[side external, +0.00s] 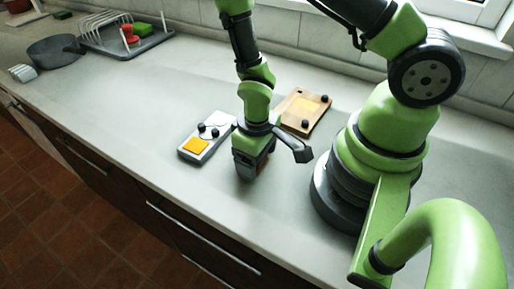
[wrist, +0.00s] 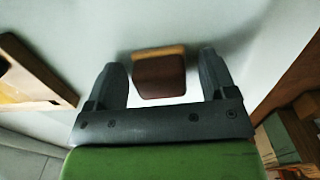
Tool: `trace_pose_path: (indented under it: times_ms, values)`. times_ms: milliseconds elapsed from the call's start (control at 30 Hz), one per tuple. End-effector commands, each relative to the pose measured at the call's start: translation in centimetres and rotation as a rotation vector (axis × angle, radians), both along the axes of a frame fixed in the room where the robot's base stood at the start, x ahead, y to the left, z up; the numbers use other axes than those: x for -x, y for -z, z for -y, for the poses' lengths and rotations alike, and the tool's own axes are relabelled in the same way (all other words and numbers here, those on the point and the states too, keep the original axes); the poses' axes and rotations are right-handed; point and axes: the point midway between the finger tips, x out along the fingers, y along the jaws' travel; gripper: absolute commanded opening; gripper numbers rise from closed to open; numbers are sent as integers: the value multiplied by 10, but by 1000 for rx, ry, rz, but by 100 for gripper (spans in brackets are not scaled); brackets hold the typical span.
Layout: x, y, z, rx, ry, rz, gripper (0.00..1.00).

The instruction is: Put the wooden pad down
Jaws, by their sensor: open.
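The wooden pad (wrist: 160,76) shows in the wrist view as a small block with a dark red-brown face and a light wood strip along its far edge. It appears to rest on the grey counter. My gripper (wrist: 161,66) is open, with one finger on each side of the pad and a visible gap on both sides. In the side view my gripper (side external: 248,170) points down, low over the counter near its front edge. It hides most of the pad there; only a brown sliver (side external: 264,163) shows beside it.
A pale tray (side external: 218,138) with an orange square and dark knobs lies left of my gripper. A wooden board (side external: 293,122) with a yellow square and dark knobs lies behind it. A dish rack (side external: 150,43) and a dark pan (side external: 52,50) are far left. The counter between is clear.

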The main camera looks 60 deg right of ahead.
Motion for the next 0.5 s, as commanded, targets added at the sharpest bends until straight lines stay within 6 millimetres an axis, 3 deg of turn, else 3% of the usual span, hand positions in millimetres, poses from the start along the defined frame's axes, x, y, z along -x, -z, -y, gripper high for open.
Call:
trace_pose_path:
  times_ms: [167,500]
  values:
    - [-1,-14,0,-1,-1,4,78]
    - [-2,-71,-1,-3,-1,9,78]
